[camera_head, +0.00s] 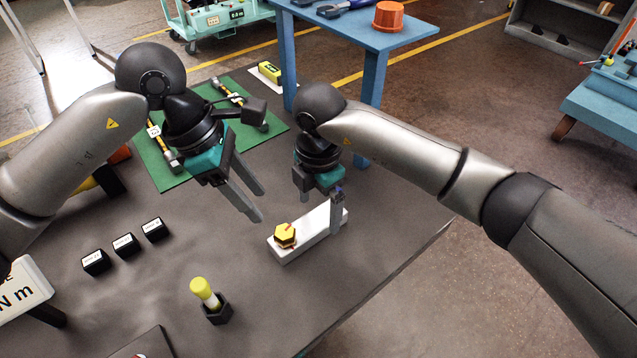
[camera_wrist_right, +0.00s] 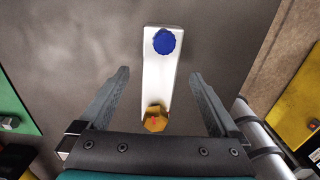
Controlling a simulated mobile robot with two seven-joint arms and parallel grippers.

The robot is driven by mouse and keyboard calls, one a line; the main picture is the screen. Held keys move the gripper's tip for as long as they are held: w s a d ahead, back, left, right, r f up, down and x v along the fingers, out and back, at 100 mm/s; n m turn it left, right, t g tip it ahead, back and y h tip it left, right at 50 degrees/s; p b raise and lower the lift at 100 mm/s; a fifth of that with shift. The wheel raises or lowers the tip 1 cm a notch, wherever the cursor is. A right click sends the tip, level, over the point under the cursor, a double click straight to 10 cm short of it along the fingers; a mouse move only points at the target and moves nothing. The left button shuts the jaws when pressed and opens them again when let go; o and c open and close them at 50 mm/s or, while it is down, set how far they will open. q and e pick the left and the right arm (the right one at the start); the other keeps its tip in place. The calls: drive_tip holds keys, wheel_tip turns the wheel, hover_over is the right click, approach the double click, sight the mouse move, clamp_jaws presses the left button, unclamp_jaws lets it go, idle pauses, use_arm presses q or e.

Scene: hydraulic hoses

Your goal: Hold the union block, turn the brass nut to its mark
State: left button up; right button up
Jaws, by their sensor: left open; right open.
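The union block is a long white bar (camera_head: 313,231) lying on the dark bench. The brass nut (camera_head: 285,235), yellow with a red mark, sits on its near left end. In the right wrist view the block (camera_wrist_right: 158,78) runs between the fingers, with the nut (camera_wrist_right: 155,120) at the bottom and a blue knob (camera_wrist_right: 164,41) at the top. My right gripper (camera_head: 320,212) is open above the far part of the block, one finger to each side. My left gripper (camera_head: 259,205) is open and empty, up and left of the nut. Contact with the block cannot be told.
Several small black labelled blocks (camera_head: 124,245) stand at the left. A yellow-capped piece in a black holder (camera_head: 210,300) stands in front. A green mat (camera_head: 160,172) with tools lies behind my left gripper. The bench's right edge is close to the block.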

sight(318, 219)
drive_tip(key=shift+f, duration=2.1)
